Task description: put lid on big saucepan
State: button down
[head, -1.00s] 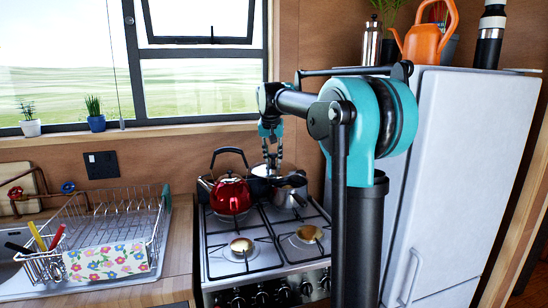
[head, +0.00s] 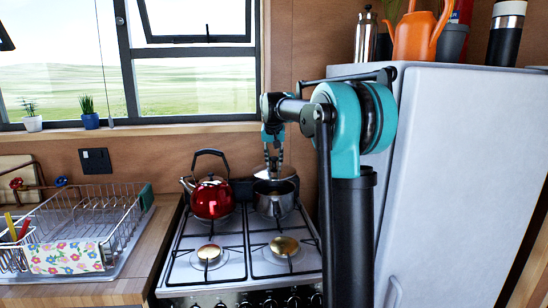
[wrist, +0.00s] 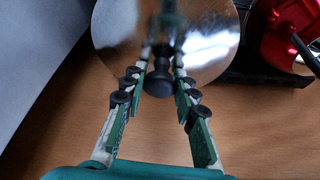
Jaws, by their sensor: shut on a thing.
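My gripper (head: 273,163) is shut on the dark knob of a round silver lid (head: 274,173), held above the back right of the stove. In the wrist view the lid (wrist: 113,40) is a shiny disc, with its knob between the fingertips of my gripper (wrist: 159,78). The metal saucepan (head: 274,205) stands on the back right burner. The lid looks to be just above and slightly behind the saucepan's rim, apart from it; the exact gap is hard to tell.
A red kettle (head: 211,198) stands close on the left, on the back left burner. The front burners of the stove (head: 238,262) are empty. A white fridge (head: 440,170) stands on the right. A dish rack (head: 85,225) is on the left counter.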

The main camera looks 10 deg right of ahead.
aim_at(274, 167)
jog(key=shift+f, duration=2.6)
jog(key=shift+f, duration=0.5)
dwell(0.4)
jog(key=c, duration=1.1)
grip_release()
jog(key=shift+o, duration=0.4)
jog(key=o, duration=0.4)
jog(key=shift+r, duration=0.1)
jog(key=shift+r, duration=3.4)
